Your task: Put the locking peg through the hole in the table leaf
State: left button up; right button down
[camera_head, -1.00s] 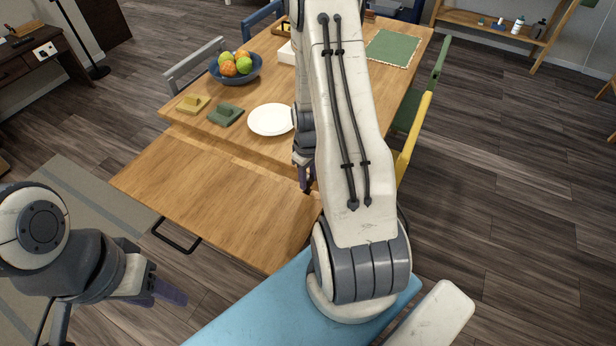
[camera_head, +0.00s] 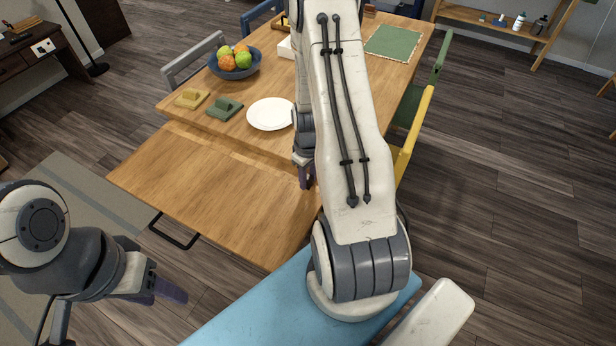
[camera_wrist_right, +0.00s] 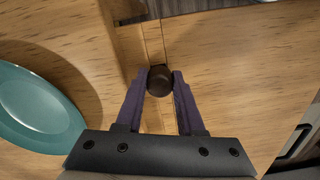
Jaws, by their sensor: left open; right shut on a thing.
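The table leaf (camera_head: 215,195) is the wooden panel at the near end of the table (camera_head: 180,112), with a stepped seam between them. My right gripper (camera_head: 306,182) is low at the leaf's right side near the seam, mostly hidden by my arm in the head view. In the right wrist view its purple fingers (camera_wrist_right: 159,98) are shut on the dark round head of the locking peg (camera_wrist_right: 159,80), over a wood strip at the seam. The peg's shank and the hole are hidden under the head. My left gripper (camera_head: 168,290) is open and empty, left of and below the leaf.
A white plate (camera_head: 270,114) lies on the table left of my right gripper. A yellow chair (camera_head: 412,135) is close on the right. A black bar handle (camera_head: 173,232) hangs below the leaf.

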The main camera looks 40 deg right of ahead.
jog(key=shift+f+b, duration=0.35)
jog(key=shift+f, duration=0.25)
jog(key=shift+c, duration=2.2)
grip_release()
jog(key=shift+r, duration=0.1)
notch_tip(320, 180, up, 10)
jog(key=shift+r, duration=0.25)
